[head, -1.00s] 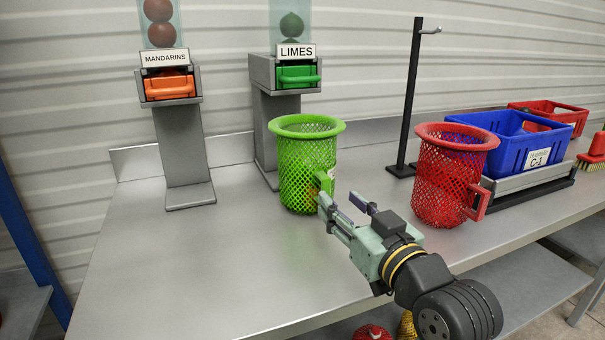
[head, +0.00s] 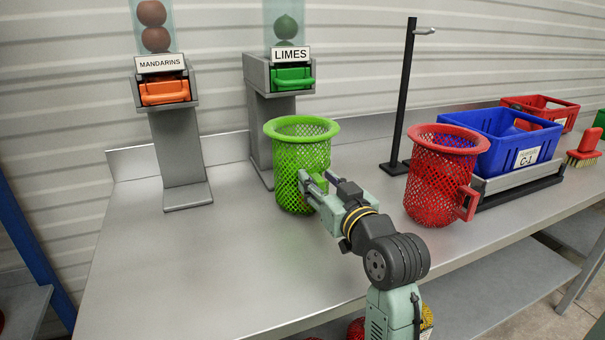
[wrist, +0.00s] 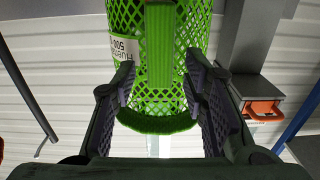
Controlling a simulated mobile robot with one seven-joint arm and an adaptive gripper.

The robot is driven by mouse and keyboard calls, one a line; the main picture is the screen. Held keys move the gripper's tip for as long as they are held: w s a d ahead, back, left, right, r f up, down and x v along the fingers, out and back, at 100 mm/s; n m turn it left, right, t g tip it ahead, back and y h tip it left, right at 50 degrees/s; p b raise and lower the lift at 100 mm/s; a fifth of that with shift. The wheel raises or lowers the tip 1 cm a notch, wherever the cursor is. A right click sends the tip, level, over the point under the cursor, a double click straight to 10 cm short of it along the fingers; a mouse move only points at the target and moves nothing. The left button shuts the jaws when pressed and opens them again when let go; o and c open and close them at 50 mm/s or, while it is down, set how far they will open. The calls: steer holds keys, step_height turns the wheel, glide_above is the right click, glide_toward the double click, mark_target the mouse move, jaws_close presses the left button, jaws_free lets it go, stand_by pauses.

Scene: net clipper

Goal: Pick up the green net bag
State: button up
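The green net bag (head: 290,165) stands upright on the metal bench, with a wide rim at its top and a handle on the side towards my gripper. My gripper (head: 322,183) is at that handle. In the wrist view, the handle (wrist: 160,45) of the green net bag lies between the two fingers of my gripper (wrist: 160,90), with gaps on both sides. The fingers are open. A white label shows on the bag beside the handle. The fingers hide part of the handle in the head view.
A red net bag (head: 436,180) stands to the right, near a black hook stand (head: 402,120). The limes dispenser (head: 271,125) is close behind the green bag; the mandarins dispenser (head: 180,150) is further left. A blue crate (head: 507,150) stands right. The bench's front left is clear.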

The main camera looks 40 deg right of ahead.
steer(key=shift+c, duration=0.6)
jaws_close()
steer(key=shift+r, duration=0.1)
